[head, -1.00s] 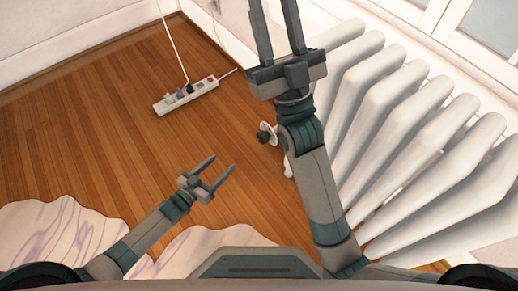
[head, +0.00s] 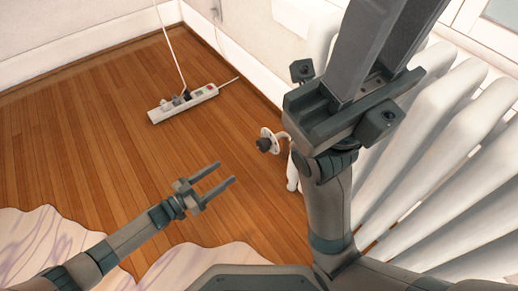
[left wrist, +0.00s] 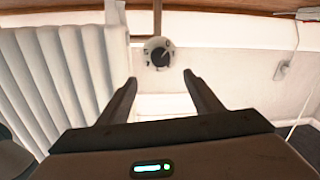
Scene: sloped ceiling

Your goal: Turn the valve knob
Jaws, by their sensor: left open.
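The valve knob (head: 264,145) is dark and sits on a white round plate at the end of a white pipe beside the radiator. In the left wrist view the knob (left wrist: 160,57) shows face-on, on a pale dial with dark marks. My left gripper (head: 226,173) is open and empty, lower left of the knob in the head view and apart from it. In the left wrist view its fingers (left wrist: 160,79) frame the line to the knob. My right gripper (head: 388,40) is large and close to the camera, over the radiator; its fingertips are cut off or unclear.
A white ribbed radiator (head: 440,150) fills the right side. A white power strip (head: 183,103) with a cord lies on the wooden floor (head: 90,130) at the back. A pale rug (head: 35,245) lies at lower left. The floor between left gripper and knob is clear.

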